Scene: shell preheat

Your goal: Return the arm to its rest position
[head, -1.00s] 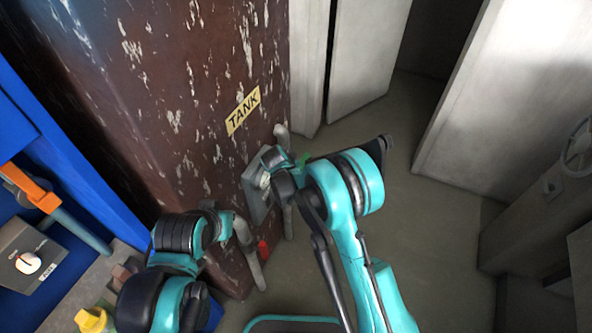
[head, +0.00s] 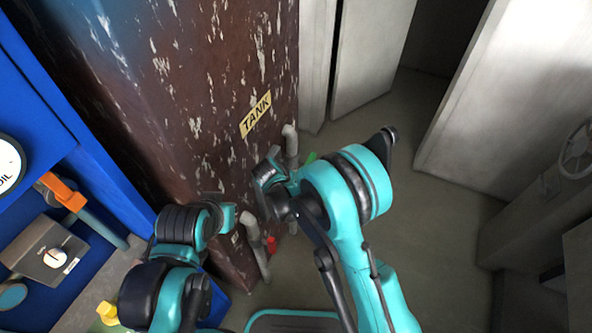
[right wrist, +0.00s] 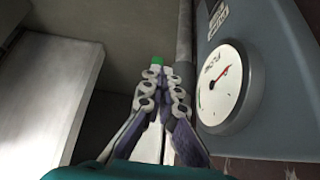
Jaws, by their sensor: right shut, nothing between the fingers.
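My right gripper (right wrist: 165,75) is in the right wrist view with its two fingers together and nothing between them. The fingers cannot be made out there. My left arm is folded at the lower left, and its gripper does not show.
Grey pipes (head: 256,245) with a red part stand close to both arms. A blue panel at the left carries an orange-handled valve (head: 62,192), a grey knob box (head: 50,252) and an OIL gauge (head: 8,165).

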